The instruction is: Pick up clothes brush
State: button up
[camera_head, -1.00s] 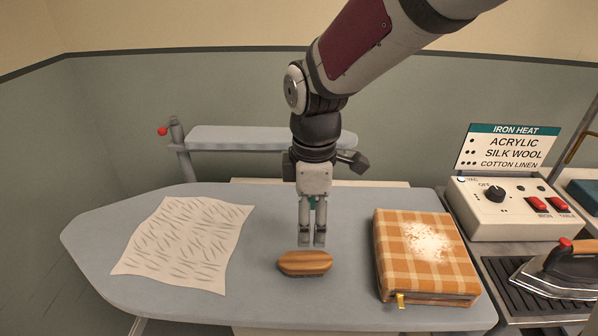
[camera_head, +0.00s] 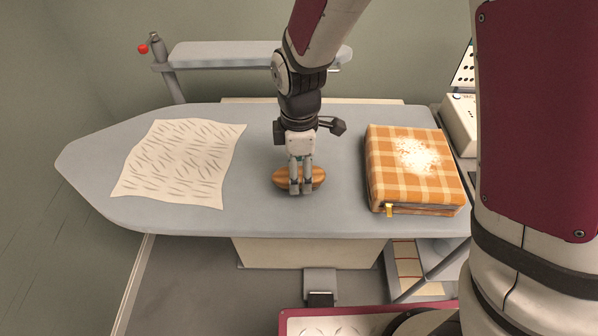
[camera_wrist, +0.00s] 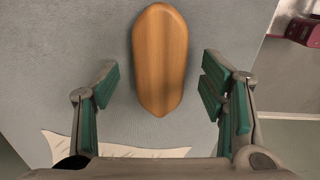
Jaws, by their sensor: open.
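The clothes brush (camera_head: 318,177) is a brown wooden oval lying on the grey ironing board (camera_head: 260,212). My gripper (camera_head: 300,190) is over it and hides its middle in the head view. In the wrist view the brush (camera_wrist: 160,60) lies lengthwise, in line with the gap between the green-padded fingers. My gripper (camera_wrist: 160,92) is open there, with clear space on both sides of the brush. The brush's near end is level with the fingers and its far end extends beyond them. I cannot tell the exact height of the fingertips above the board.
A wrinkled white cloth (camera_head: 180,162) lies on the board to the left. A folded orange checked cloth (camera_head: 400,180) with a white powdery patch lies to the right. A narrow sleeve board (camera_head: 225,54) and a red-knobbed post stand behind. The board around the brush is clear.

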jog(key=shift+f, duration=1.1)
jog(key=c, duration=1.3)
jog(key=shift+r, duration=0.15)
jog(key=shift+r, duration=0.25)
notch_tip(320, 180, up, 3)
jog(key=shift+w, duration=0.1)
jog(key=s+d+r+p, duration=0.1)
jog(key=s+p, duration=0.1)
jog(key=s, duration=1.4)
jog(key=shift+d, duration=0.2)
